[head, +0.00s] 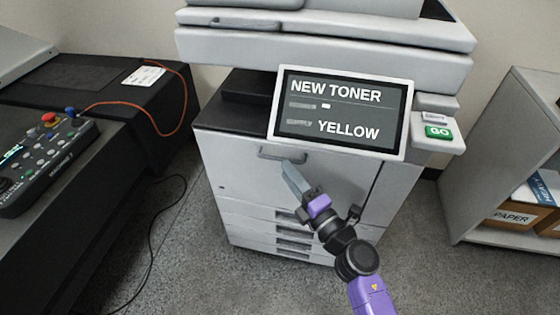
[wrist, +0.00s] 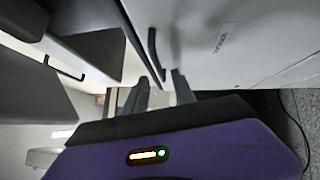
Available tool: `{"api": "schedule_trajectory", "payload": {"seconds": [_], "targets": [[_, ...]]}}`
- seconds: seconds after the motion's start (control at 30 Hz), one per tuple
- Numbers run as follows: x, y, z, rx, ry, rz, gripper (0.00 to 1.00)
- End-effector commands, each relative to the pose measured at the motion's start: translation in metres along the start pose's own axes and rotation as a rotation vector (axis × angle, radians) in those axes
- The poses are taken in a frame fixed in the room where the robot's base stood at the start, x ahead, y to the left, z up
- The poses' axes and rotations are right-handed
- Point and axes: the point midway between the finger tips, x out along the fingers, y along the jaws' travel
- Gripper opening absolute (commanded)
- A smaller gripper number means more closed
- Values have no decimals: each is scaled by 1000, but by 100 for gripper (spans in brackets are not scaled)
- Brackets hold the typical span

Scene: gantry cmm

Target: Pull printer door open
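The printer door (head: 240,175) is the pale front panel of the printer and looks closed. Its grey bar handle (head: 283,153) runs across the top of the panel. In the wrist view the handle (wrist: 153,52) shows as a dark bar just beyond the fingertips, roughly in line with the gap. My gripper (head: 290,166) is just below and in front of the handle. In the wrist view my gripper (wrist: 160,78) has its two fingers apart with nothing between them. Whether a fingertip touches the handle I cannot tell.
The printer's screen (head: 341,112) reads "NEW TONER YELLOW", with a green GO button (head: 438,132) beside it. Paper drawers (head: 275,228) lie below the door. A dark bench with a control panel (head: 45,150) stands left; a shelf with boxes (head: 510,216) stands right. Floor between is open.

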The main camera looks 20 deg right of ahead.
Motion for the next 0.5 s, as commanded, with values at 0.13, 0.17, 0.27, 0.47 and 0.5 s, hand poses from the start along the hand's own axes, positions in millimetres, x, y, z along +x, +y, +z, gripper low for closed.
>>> {"api": "schedule_trajectory", "payload": {"seconds": [0.13, 0.17, 0.27, 0.47, 0.5], "targets": [[24, 1, 0, 0, 0, 2, 32], [27, 0, 0, 1, 0, 1, 32], [37, 0, 0, 0, 0, 1, 32], [45, 0, 0, 2, 0, 0, 32], [45, 0, 0, 2, -1, 0, 32]]}}
